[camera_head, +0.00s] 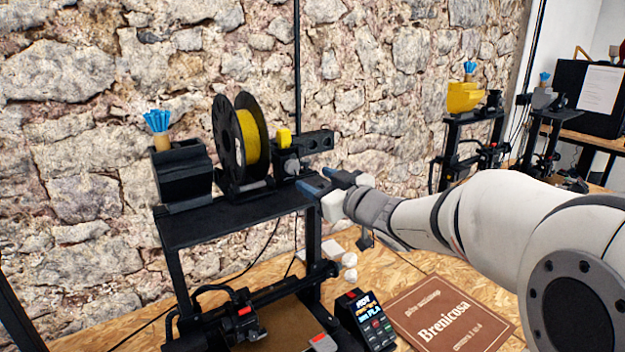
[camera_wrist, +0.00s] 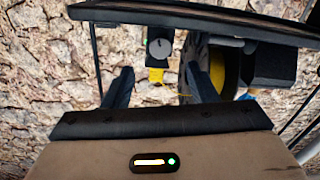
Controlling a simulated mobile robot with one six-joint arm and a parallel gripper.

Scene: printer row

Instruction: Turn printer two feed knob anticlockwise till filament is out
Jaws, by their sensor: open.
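The nearest printer (camera_head: 240,215) carries a black spool of yellow filament (camera_head: 250,136) on its top shelf. No number is readable on it. Right of the spool is the feed unit with a small grey round knob (camera_head: 291,166) below a yellow block (camera_head: 284,137). In the wrist view, which is upside down, the knob (camera_wrist: 159,48) has a pale mark on its face. A thin yellow strand (camera_wrist: 174,92) runs between the block and the spool. My gripper (camera_head: 315,179) is open and empty, just right of the knob and apart from it. Its fingers (camera_wrist: 161,76) frame the knob's direction.
A black box with blue tufts (camera_head: 182,172) stands left of the spool. A lit control panel (camera_head: 368,318) and a brown Brenicosa board (camera_head: 452,316) are on the table below. Other printers (camera_head: 467,140) stand at the back right. The stone wall is close behind.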

